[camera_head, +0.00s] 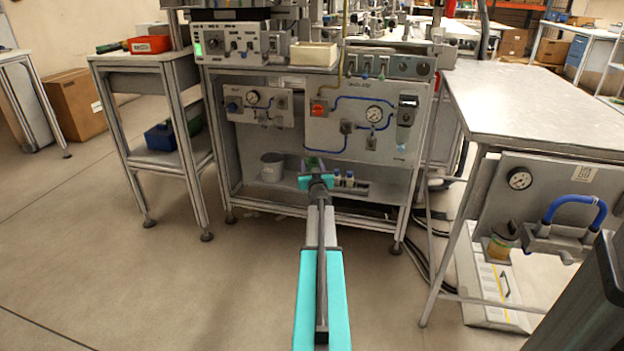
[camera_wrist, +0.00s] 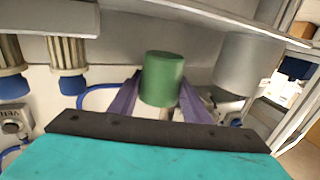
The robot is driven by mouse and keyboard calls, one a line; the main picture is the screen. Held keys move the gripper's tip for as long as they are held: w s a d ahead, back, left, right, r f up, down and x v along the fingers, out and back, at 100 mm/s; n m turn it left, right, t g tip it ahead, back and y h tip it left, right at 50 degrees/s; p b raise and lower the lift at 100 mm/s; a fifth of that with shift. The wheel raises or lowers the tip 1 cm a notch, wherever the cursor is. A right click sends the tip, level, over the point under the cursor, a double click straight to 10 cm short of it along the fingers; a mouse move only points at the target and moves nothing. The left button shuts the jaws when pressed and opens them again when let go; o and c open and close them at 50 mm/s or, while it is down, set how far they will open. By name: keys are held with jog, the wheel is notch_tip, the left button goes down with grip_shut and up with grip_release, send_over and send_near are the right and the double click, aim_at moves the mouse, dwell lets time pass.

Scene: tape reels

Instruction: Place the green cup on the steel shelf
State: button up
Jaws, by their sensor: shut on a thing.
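The green cup (camera_wrist: 161,80) is held between the purple fingers of my gripper (camera_wrist: 160,98) in the wrist view. In the head view my gripper (camera_head: 314,168) reaches to the lower shelf of the middle bench, and the cup is small and mostly hidden there. The wrist view appears turned over, with the grey steel shelf (camera_wrist: 205,30) across its top. The shelf also shows in the head view (camera_head: 262,192). The cup's shelf-side end is close to the shelf surface. I cannot tell whether it touches.
A grey can (camera_head: 272,166) stands on the shelf left of my gripper and shows large in the wrist view (camera_wrist: 248,62). A panel with gauges (camera_head: 360,125) is above. Shelf room shows between the can and my gripper.

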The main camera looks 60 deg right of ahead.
jog(key=shift+f, duration=0.2)
jog(key=shift+f+b, duration=1.1)
jog(key=shift+f, duration=0.75)
jog(key=shift+f, duration=0.2)
jog(key=o, duration=1.1)
jog(key=shift+c, duration=0.2)
jog(key=shift+r, duration=0.1)
jog(key=shift+r, duration=0.2)
jog(key=p+v, duration=0.3)
jog(key=v, duration=0.9)
